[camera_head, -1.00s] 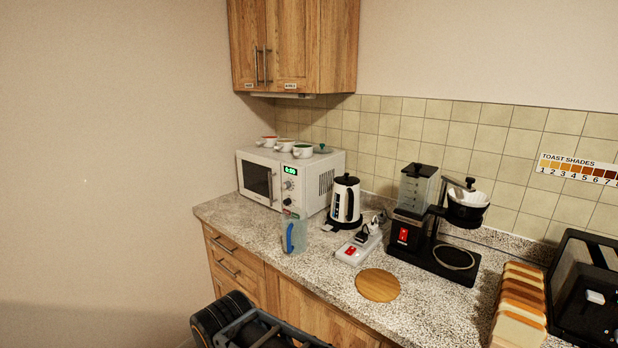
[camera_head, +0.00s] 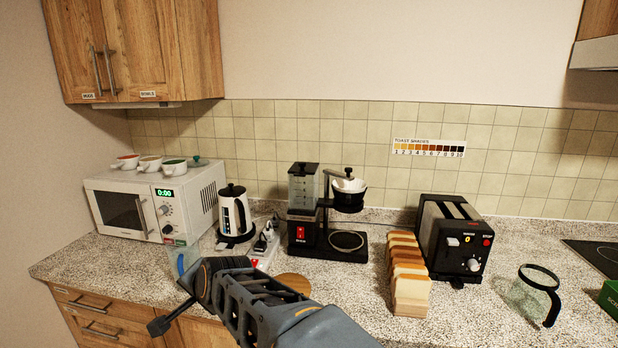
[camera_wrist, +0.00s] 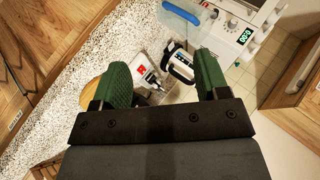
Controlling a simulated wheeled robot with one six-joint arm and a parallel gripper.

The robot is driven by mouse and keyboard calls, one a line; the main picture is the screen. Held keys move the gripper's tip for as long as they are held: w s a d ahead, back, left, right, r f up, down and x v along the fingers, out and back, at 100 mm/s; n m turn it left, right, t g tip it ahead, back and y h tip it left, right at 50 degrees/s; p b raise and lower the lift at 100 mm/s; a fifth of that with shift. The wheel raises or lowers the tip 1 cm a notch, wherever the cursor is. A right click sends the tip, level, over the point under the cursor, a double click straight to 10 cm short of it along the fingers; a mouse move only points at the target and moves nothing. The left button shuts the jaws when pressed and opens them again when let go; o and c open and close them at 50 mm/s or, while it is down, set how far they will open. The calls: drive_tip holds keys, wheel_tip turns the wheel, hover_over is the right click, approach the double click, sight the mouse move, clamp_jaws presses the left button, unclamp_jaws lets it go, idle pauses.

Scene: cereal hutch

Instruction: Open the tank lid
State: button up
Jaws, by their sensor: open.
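The coffee maker (camera_head: 330,222) stands on the counter near the backsplash. Its clear water tank (camera_head: 303,191) is at its upper left, and the black tank lid (camera_head: 304,169) sits shut on top. My arm reaches over the front of the counter in the head view, low and to the left of the coffee maker. My gripper (camera_wrist: 163,78) is open and empty in the wrist view, its two green-padded fingers apart. It faces the kettle and a power strip. I cannot make out the tank or its lid in the wrist view.
A kettle (camera_head: 235,214) and a power strip (camera_head: 264,246) stand left of the coffee maker. A clear jug (camera_head: 180,252) is partly behind my arm. A microwave (camera_head: 155,205) stands farther left. Bread slices (camera_head: 408,275) and a toaster (camera_head: 455,240) stand to the right. A round wooden board (camera_head: 294,283) lies in front.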

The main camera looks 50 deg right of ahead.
drive_tip(key=w+d+r+m+t+h, duration=0.35)
drive_tip(key=w+d+r+m, duration=0.2)
drive_tip(key=d+m, duration=0.5)
drive_tip(key=m+g+h, duration=0.4)
drive_tip(key=m+h, duration=0.8)
drive_tip(key=m, duration=1.1)
approach(299, 175)
drive_tip(key=shift+y, duration=0.25)
drive_tip(key=p+x, duration=0.5)
drive_tip(key=x, duration=0.4)
drive_tip(key=shift+w+d+r, duration=0.1)
drive_tip(key=shift+d, duration=0.3)
drive_tip(key=shift+c, duration=0.5)
clamp_jaws()
drive_tip(key=shift+a+r, duration=0.1)
